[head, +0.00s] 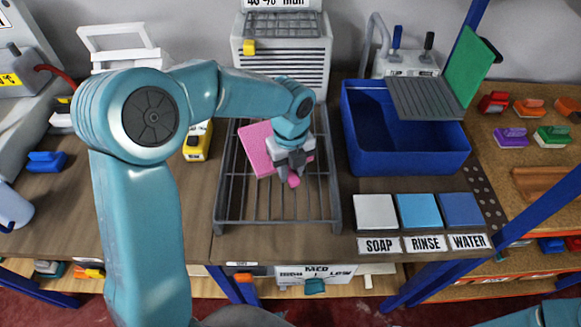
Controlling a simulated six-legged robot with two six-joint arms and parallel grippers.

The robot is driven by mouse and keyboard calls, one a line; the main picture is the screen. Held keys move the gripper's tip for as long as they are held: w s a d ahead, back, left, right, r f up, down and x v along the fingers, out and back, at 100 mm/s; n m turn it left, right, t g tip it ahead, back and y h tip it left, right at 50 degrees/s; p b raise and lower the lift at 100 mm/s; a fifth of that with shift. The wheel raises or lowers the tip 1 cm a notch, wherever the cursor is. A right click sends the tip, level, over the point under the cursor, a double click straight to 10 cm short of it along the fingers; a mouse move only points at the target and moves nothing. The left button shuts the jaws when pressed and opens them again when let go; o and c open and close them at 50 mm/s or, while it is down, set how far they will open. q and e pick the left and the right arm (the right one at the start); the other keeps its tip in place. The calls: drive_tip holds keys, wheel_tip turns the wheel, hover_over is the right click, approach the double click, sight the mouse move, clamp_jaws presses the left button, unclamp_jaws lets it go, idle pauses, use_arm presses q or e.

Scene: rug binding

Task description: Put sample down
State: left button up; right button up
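A pink sample (257,150) is at the wire drying rack (236,205), towards its back left. It looks tilted, and I cannot tell whether it rests on the bars. My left gripper (294,174) points down over the rack at the sample's right edge and hides part of it. Small pink patches show beside and below its fingers. Whether the fingers are shut on the sample is not clear. My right gripper is out of view; only a bit of that arm shows at the bottom right.
A blue basin (405,150) with a grey ribbed board (425,98) stands right of the rack. Three pads, labelled SOAP (376,212), RINSE (418,211) and WATER (461,209), lie before it. A vented heater box (285,55) stands behind; a yellow device (197,142) sits left. The rack's front is bare.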

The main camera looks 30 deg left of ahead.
use_arm(q)
drive_tip(key=shift+o, duration=1.4)
drive_tip(key=shift+r, duration=0.3)
wheel_tip(320, 180, up, 12)
drive_tip(key=shift+p, duration=0.4)
drive_tip(key=shift+f, duration=0.15)
